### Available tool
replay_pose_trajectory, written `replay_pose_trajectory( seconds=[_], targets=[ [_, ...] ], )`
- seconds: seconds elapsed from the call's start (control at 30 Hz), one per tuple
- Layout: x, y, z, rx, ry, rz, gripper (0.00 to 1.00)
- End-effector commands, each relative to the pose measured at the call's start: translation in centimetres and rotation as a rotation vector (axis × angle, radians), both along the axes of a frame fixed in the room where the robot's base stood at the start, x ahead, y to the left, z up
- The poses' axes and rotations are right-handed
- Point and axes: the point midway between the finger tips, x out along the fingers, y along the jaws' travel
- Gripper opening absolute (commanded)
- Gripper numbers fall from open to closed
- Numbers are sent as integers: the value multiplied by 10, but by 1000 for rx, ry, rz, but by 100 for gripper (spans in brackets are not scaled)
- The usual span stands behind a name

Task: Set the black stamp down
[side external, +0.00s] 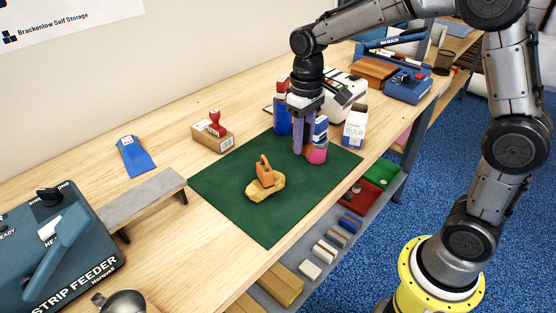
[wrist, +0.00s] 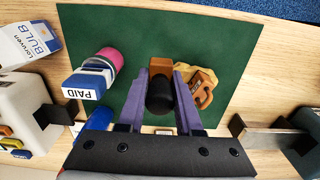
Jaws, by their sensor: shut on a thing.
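My gripper (side external: 303,150) points down over the far part of the green mat (side external: 233,211), its purple fingers low near the surface. In the wrist view, my gripper (wrist: 161,82) is shut on the black stamp (wrist: 160,97), with a black rounded handle between the fingers and a brown block at its far end. In the side view the fingers hide the stamp, so I cannot tell whether its base touches the mat.
An orange-brown handled tool (side external: 264,171) rests on a tan lump (side external: 268,190). A red stamp (side external: 214,125) sits on a carton (side external: 213,140). The mat's near part is clear.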

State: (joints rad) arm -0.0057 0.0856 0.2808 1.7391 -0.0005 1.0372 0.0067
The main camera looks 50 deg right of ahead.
Motion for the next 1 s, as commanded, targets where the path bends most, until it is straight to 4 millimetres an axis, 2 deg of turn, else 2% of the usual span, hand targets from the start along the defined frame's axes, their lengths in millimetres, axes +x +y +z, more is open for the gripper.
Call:
replay_pose_trajectory(
  seconds=[0.13,0.3,0.4,0.7,0.9,1.0],
  targets=[
    [33,0,-18,0,3,0,0],
    [55,0,-47,0,2,0,0],
    [64,0,-57,0,1,0,0],
    [79,0,-75,0,1,0,0],
    [77,0,-101,0,1,0,0],
    [77,0,-102,0,-2,0,0]
  ],
)
